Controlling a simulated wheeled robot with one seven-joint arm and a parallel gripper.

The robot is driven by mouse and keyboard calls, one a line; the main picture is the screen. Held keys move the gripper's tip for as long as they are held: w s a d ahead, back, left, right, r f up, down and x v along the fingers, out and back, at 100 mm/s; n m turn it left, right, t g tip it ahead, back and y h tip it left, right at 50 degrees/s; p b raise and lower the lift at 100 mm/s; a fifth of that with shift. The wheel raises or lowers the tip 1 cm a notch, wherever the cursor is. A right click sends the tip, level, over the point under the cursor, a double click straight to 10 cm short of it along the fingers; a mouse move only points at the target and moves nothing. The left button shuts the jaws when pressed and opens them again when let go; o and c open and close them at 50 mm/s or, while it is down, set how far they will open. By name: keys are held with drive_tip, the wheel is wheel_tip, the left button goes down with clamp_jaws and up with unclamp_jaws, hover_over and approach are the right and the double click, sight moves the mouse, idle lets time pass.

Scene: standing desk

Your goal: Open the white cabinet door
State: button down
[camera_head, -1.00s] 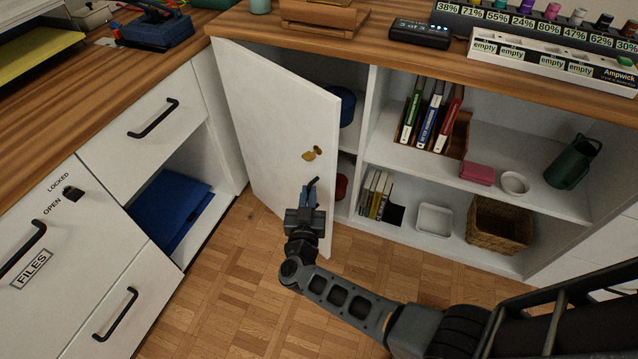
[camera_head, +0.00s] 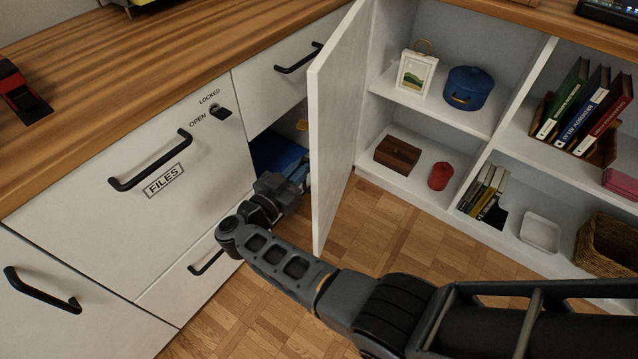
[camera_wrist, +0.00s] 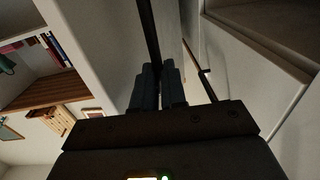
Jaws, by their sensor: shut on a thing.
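The white cabinet door (camera_head: 338,125) stands swung well out from the cabinet, seen nearly edge-on in the head view. The compartment behind it is exposed. My gripper (camera_head: 298,174) is at the door's outer, left side, low down, and is shut on the door's dark handle. The handle is mostly hidden by the fingers and the door edge in the head view. In the wrist view, the dark fingers (camera_wrist: 158,86) are close together beside the pale door face (camera_wrist: 171,35).
The compartment holds a framed picture (camera_head: 415,73), blue pot (camera_head: 468,88), brown box (camera_head: 397,154) and red jar (camera_head: 440,176). Drawers with black handles, including the FILES drawer (camera_head: 135,195), stand close left of my gripper. Parquet floor (camera_head: 375,235) is clear before the cabinet.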

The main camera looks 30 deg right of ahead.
drive_tip(key=shift+w+a+b, duration=0.3)
drive_tip(key=shift+w+b, duration=0.15)
drive_tip(key=shift+w, duration=0.4)
drive_tip(key=shift+w+a+b, duration=0.35)
drive_tip(key=shift+w+b, duration=0.1)
drive_tip(key=shift+w, duration=0.4)
drive_tip(key=shift+w+a+b, duration=0.3)
drive_tip(key=shift+w+b, duration=0.15)
drive_tip(key=shift+w, duration=0.4)
drive_tip(key=c, duration=1.2)
unclamp_jaws()
drive_tip(key=shift+a, duration=0.1)
drive_tip(key=shift+a, duration=0.1)
drive_tip(key=v, duration=0.7)
drive_tip(key=shift+a+p, duration=0.25)
drive_tip(key=shift+p, duration=0.2)
drive_tip(key=shift+s, duration=0.1)
